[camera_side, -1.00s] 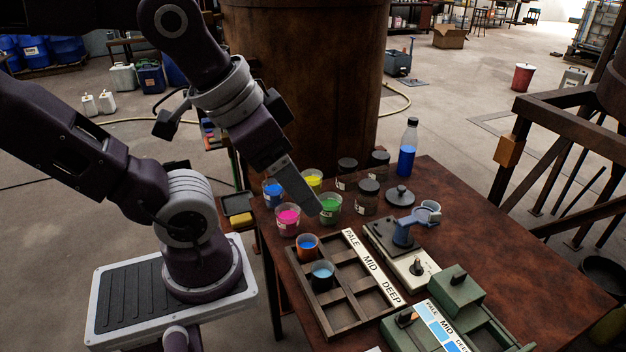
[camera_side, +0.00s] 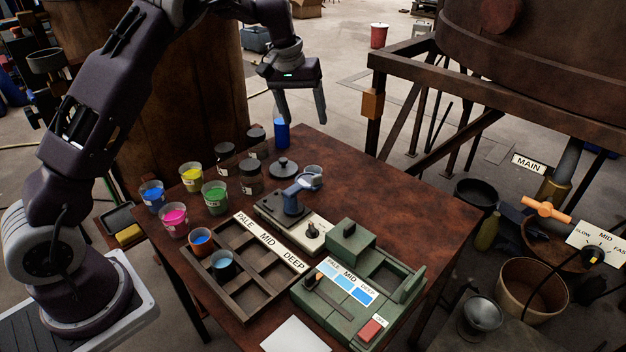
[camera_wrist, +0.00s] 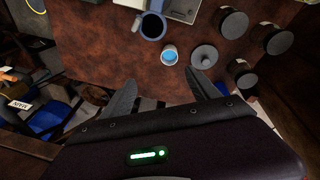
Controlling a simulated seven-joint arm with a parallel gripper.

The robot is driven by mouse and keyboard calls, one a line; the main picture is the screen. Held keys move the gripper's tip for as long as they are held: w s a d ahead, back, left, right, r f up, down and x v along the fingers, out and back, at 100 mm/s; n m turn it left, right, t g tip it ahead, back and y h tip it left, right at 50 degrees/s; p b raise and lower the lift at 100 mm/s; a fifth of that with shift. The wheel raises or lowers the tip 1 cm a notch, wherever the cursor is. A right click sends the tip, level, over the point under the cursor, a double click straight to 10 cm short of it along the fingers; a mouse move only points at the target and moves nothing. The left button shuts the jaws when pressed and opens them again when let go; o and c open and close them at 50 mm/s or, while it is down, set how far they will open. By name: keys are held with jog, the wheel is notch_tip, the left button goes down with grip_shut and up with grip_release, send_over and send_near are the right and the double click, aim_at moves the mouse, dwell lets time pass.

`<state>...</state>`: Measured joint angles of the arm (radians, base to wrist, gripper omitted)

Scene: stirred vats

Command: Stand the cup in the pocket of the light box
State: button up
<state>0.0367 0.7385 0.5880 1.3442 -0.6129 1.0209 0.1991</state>
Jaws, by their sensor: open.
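The wrist view shows a cup with light blue contents (camera_wrist: 169,55) beside the dark blue holder, which appears to be the same one. The light box (camera_side: 340,318) is green, with a PALE MID DEEP strip of blues, a raised block and a dark recess (camera_side: 384,277) at its right, which looks like the pocket. My gripper (camera_side: 302,112) is open and empty above the table's back edge. In the wrist view its fingertips (camera_wrist: 159,80) are short of the cup, not touching it.
A blue bottle (camera_side: 282,134) stands close to my left finger in the side view. Dark jars (camera_side: 250,178), a lid (camera_side: 284,167) and several paint cups (camera_side: 190,178) stand to the left. A wooden rack (camera_side: 238,292) holds two cups. The table's right back is clear.

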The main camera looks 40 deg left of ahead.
jog(key=shift+m+g+y, duration=0.5)
jog(key=shift+g+y, duration=0.1)
jog(key=w+f, duration=0.1)
jog(key=f, duration=0.6)
jog(key=w+a+f, duration=0.1)
jog(key=w+f, duration=0.1)
jog(key=f, duration=0.4)
jog(key=w+a+f, duration=0.1)
jog(key=w+f, duration=0.1)
jog(key=f, duration=0.5)
jog(key=shift+w+f, duration=0.15)
jog(key=shift+f, duration=0.2)
grip_shut()
notch_tip(320, 180, up, 10)
jog(key=s+d+r, duration=0.1)
jog(key=s+d, duration=0.1)
jog(key=d, duration=1.4)
jog(key=s+d+r, duration=0.1)
jog(key=s+d, duration=0.4)
jog(key=d, duration=0.4)
jog(key=s+d, duration=0.6)
jog(key=d, duration=0.3)
jog(key=f, duration=1)
jog(key=shift+s+d, duration=0.25)
jog(key=shift+s, duration=0.05)
